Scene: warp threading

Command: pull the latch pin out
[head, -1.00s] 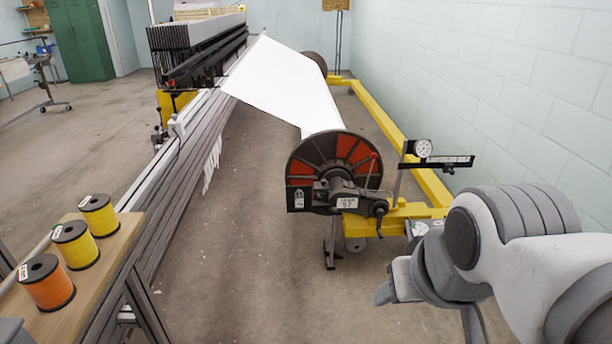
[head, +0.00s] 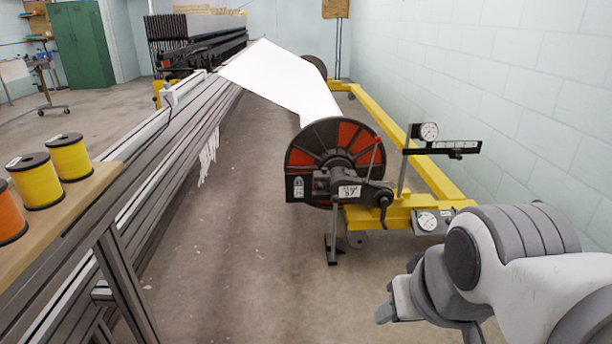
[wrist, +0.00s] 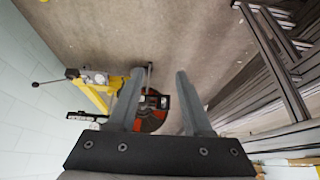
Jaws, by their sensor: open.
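The warp beam end (head: 335,160) is a black disc with red-orange segments, and a white sheet runs up from it. A dark bracket (head: 345,188) with a labelled plate and a small crank sits in front of the disc. A thin rod with a red tip (head: 377,142) rises beside it. I cannot tell which part is the latch pin. My gripper (head: 386,312) is low at the right in the head view, in front of the beam and apart from it. In the wrist view my gripper (wrist: 160,72) is open and empty, with the red-and-black disc (wrist: 154,112) beyond its fingers.
A yellow frame (head: 440,185) with dial gauges (head: 428,131) runs along the right wall. A wooden shelf with yellow spools (head: 70,157) and a grey rail structure (head: 150,190) stand at left. The floor (head: 235,270) between is clear.

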